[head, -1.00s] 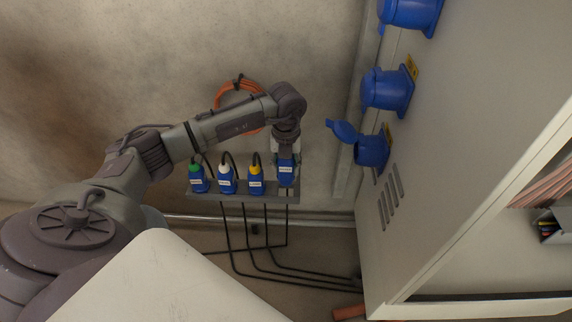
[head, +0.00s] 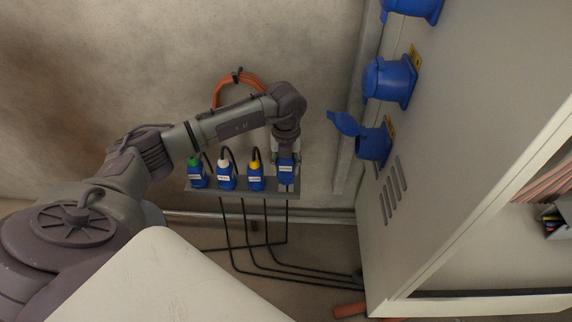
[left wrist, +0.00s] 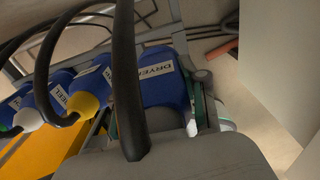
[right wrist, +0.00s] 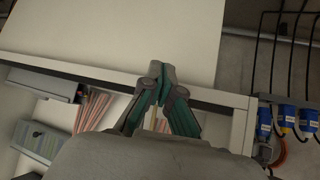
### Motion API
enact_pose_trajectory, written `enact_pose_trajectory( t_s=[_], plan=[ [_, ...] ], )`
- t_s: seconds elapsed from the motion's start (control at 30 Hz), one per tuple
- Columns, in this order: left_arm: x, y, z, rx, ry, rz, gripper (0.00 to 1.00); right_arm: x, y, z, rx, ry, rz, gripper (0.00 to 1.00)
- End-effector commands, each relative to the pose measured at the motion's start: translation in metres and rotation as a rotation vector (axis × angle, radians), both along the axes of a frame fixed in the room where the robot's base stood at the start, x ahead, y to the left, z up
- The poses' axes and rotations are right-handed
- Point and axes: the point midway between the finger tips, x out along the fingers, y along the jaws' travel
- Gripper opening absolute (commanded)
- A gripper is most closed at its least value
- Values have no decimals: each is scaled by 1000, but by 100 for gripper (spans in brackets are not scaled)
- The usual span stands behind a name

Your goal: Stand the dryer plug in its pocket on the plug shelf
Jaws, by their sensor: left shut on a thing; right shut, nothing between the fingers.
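The dryer plug (head: 286,173) is blue with a white label and stands upright at the right end of the grey plug shelf (head: 278,191). In the left wrist view its label reads DRYER (left wrist: 155,68). My left gripper (head: 286,156) is shut on it from above; a green-padded finger shows beside the plug in the left wrist view. The plug's lower end is at the shelf, but I cannot tell how deep it sits in its pocket. My right gripper (right wrist: 160,72) is shut and empty, in front of a pale cabinet edge.
Plugs with green (head: 197,173), white (head: 226,174) and yellow (head: 255,174) tops stand in a row left of the dryer plug. An orange cable coil (head: 238,85) hangs behind my arm. A grey cabinet (head: 440,170) with blue sockets (head: 388,82) stands on the right.

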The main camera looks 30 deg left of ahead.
Motion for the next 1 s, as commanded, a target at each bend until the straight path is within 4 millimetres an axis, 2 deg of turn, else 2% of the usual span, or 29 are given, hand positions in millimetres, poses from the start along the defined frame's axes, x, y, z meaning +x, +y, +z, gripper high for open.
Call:
enact_pose_trajectory(
  t_s=[0.5, 1.0],
  plan=[
    [0, 0, -18, -1, -1, 0, 1, 32, 13, 29, 52, -231, 17, 0],
    [0, 0, -23, 0, 0, 0, 1, 40, 17, 42, 71, -310, 22, 0]
  ],
)
